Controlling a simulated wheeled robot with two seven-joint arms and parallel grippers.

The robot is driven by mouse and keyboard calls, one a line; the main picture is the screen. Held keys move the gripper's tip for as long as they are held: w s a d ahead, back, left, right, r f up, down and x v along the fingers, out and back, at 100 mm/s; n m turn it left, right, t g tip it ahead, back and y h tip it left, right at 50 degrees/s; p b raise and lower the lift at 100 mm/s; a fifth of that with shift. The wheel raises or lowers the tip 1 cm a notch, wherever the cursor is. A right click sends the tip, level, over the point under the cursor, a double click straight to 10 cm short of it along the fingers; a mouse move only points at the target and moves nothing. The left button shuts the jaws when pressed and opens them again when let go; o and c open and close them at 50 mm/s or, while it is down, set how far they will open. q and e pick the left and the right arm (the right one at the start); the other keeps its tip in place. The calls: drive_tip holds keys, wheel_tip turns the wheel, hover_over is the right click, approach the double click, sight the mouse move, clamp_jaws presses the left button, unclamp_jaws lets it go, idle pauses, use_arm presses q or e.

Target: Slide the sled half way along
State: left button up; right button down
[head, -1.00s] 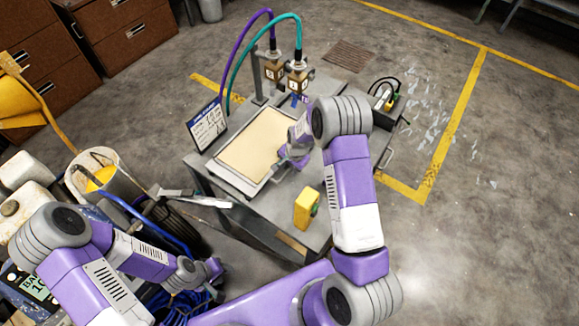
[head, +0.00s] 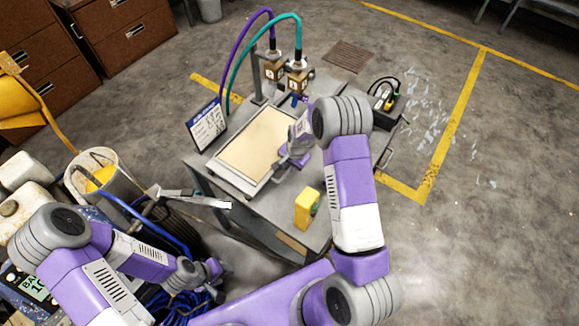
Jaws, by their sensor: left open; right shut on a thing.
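A shallow tray with a beige sheet (head: 255,145) lies on top of a grey cart. Two brown dispensing blocks (head: 274,71) (head: 297,81), fed by a purple and a teal hose, stand at its far end. My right gripper (head: 292,158) is at the tray's right edge, shut on what appears to be the sled; the gripper and wrist hide most of it, so its exact position along the tray is unclear. My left gripper (head: 215,268) is open and empty, low at the left, apart from the cart.
A yellow object (head: 306,208) stands on the near corner of the cart (head: 270,205). A printed sign (head: 207,126) stands left of the tray, a black box (head: 383,107) at the right. A bucket (head: 98,175) and bottles crowd the left. The floor on the right is clear.

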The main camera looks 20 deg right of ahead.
drive_tip(key=w+d+b, duration=0.1)
drive_tip(key=w+d, duration=0.1)
drive_tip(key=d, duration=0.2)
drive_tip(key=w+d+b, duration=0.2)
drive_tip(key=d, duration=0.2)
drive_tip(key=w+d+b, duration=0.2)
drive_tip(key=w+d, duration=0.1)
drive_tip(key=d, duration=0.1)
drive_tip(key=shift+f, duration=0.1)
drive_tip(key=shift+w+d+b, duration=0.3)
drive_tip(key=shift+w+d, duration=0.1)
drive_tip(key=shift+d, duration=0.3)
drive_tip(key=c, duration=1.2)
unclamp_jaws()
drive_tip(key=shift+o, duration=0.2)
wheel_tip(320, 180, up, 8)
drive_tip(key=s, duration=0.1)
drive_tip(key=shift+d+f+p, duration=0.15)
drive_tip(key=shift+d+p, duration=0.15)
drive_tip(key=shift+d, duration=0.05)
